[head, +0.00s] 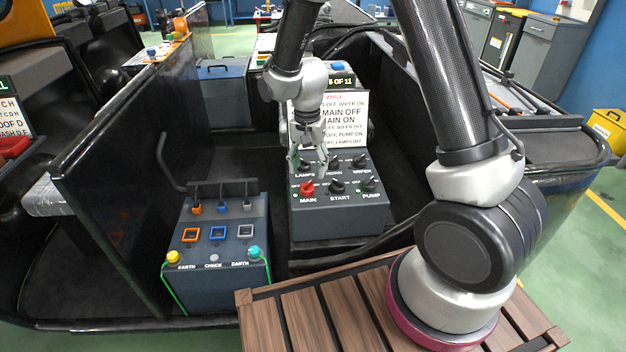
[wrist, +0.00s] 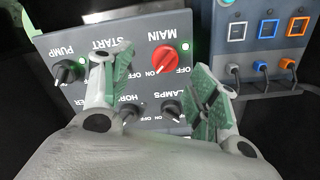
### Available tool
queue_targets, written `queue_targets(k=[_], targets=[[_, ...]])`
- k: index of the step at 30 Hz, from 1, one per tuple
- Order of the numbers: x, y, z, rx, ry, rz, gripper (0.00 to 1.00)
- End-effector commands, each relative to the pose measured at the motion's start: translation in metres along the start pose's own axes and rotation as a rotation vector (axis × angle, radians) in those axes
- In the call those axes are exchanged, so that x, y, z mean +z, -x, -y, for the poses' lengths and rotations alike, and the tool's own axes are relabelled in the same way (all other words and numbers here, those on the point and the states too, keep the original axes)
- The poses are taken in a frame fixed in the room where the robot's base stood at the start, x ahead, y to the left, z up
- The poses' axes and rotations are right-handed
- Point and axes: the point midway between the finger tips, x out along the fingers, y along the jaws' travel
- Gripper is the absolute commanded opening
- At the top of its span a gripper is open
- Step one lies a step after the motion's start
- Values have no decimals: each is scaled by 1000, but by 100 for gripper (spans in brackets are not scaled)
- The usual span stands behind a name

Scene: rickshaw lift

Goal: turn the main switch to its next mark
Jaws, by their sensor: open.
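The main switch is a red knob (wrist: 165,58) on the grey control box, with MAIN printed beside it and ON and OFF marks around it. I cannot tell surely which mark it points to. In the head view the red knob (head: 306,188) sits at the box's front left. My gripper (head: 312,165) hangs above the box, pointing down, just behind and above the red knob. In the wrist view my gripper (wrist: 163,72) is open, with one green-padded finger on each side of the red knob in the picture. Nothing is held. Contact with the knob does not show.
The control box (head: 338,224) also carries black knobs marked START (head: 337,186), PUMP (head: 369,184), LAMPS, HORN and WIPER. A sign (head: 343,120) with lines of instructions stands behind. A second box (head: 218,240) with coloured switches stands left, beside a black panel (head: 125,165).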

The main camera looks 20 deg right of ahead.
Motion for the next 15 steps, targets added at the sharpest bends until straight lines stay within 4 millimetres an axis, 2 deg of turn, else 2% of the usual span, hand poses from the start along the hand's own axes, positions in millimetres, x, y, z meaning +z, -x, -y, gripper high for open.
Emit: queue_targets(k=[3, 7, 15], targets=[[-7, 2, 8, -21, -123, -12, 60], [-8, -6, 8, -22, -170, -12, 60], [-8, -50, 8, -21, -170, -12, 60]])
